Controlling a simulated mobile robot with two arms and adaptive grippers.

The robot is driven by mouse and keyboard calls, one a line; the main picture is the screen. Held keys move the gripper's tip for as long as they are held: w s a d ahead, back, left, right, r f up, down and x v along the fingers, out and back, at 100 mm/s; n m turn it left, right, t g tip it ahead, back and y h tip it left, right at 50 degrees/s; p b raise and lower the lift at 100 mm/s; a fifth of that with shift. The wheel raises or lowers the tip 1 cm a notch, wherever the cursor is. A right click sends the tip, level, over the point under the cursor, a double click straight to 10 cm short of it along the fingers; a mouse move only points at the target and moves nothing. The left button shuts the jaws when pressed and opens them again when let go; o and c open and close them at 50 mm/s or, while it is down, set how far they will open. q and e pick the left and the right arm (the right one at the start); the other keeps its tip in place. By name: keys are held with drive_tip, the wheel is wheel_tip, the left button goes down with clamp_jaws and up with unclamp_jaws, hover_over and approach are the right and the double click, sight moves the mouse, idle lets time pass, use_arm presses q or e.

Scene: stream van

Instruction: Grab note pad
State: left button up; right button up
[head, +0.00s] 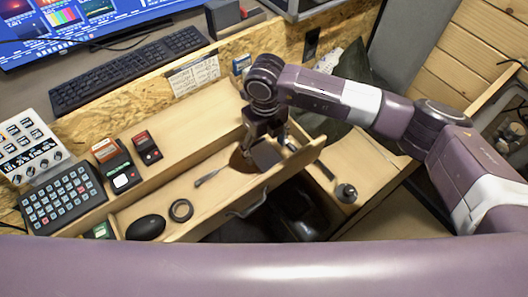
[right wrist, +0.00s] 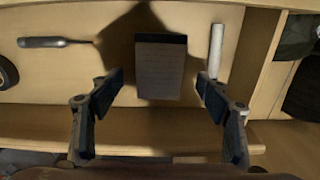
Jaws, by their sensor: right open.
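The note pad (right wrist: 160,72) lies flat in an open wooden drawer (head: 222,213). It has a dark band along one end and a paler lined sheet. In the head view the note pad (head: 266,154) shows partly, under my right gripper (head: 264,143). In the right wrist view my right gripper (right wrist: 160,88) is open, with one finger to each side of the pad's near end and gaps on both sides. Nothing is held. How high the fingertips are above the drawer floor is hard to tell. My left gripper is not in view.
In the drawer, a white stick-like object (right wrist: 216,55) lies close to the right finger. A screwdriver-like tool (right wrist: 45,42), a tape roll (head: 181,210) and a black mouse (head: 146,227) lie to the left. The drawer's front wall borders the near side.

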drive_tip(key=shift+f, duration=1.15)
drive_tip(key=c, duration=1.2)
drive_tip(key=shift+c, duration=0.4)
drive_tip(key=shift+r, duration=0.15)
